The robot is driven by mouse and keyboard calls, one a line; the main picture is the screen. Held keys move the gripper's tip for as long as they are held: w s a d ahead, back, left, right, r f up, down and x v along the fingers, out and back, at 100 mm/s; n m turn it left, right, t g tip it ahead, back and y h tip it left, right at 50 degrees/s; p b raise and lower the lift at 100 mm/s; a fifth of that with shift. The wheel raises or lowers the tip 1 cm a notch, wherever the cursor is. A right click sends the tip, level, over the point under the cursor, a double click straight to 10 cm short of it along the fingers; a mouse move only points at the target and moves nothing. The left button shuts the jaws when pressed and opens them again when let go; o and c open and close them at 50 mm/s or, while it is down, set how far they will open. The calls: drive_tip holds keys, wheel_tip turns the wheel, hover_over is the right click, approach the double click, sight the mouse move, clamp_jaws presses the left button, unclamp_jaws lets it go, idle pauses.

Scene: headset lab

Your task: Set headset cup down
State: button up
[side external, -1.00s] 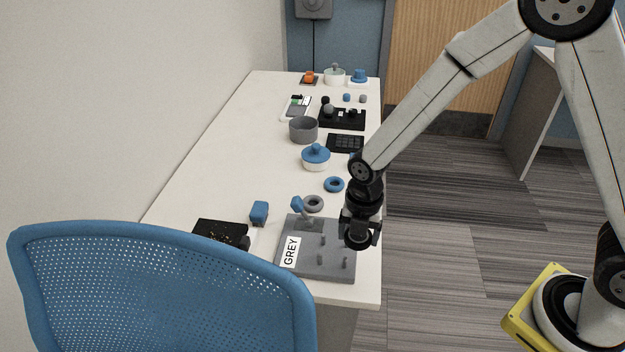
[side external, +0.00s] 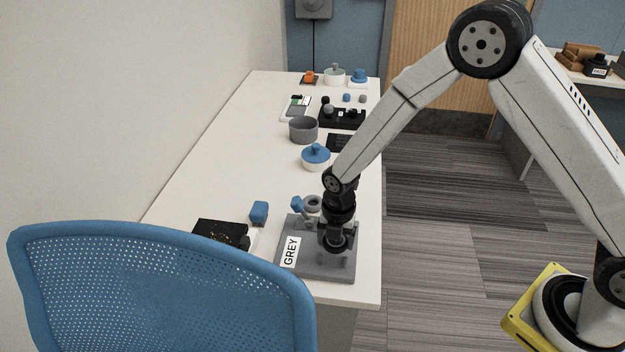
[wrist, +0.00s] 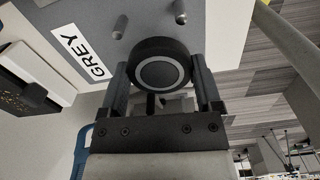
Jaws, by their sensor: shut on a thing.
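The headset cup (wrist: 160,72), a round dark cup with a grey disc in its face, sits between the two fingers of my gripper (wrist: 160,84) in the wrist view. My gripper (side external: 336,244) is shut on it. In the side view the gripper is over the right part of a grey plate (side external: 312,268) with a white GREY label (side external: 290,250). The plate also shows in the wrist view (wrist: 98,20), with two pegs (wrist: 120,27) beyond the cup. I cannot tell whether the cup touches the plate.
A blue-headed piece (side external: 297,203) and a grey ring (side external: 313,203) are at the plate's back edge. A blue block (side external: 259,211) and a black box (side external: 218,232) lie to the left. A blue-lidded pot (side external: 316,157) stands farther back. A blue chair (side external: 165,285) fills the left foreground.

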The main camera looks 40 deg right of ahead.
sight(334, 247)
drive_tip(key=shift+w+f, duration=0.15)
drive_tip(key=shift+f, duration=1.6)
drive_tip(key=shift+f, duration=0.1)
drive_tip(key=o, duration=1.2)
drive_tip(key=shift+r, duration=6.15)
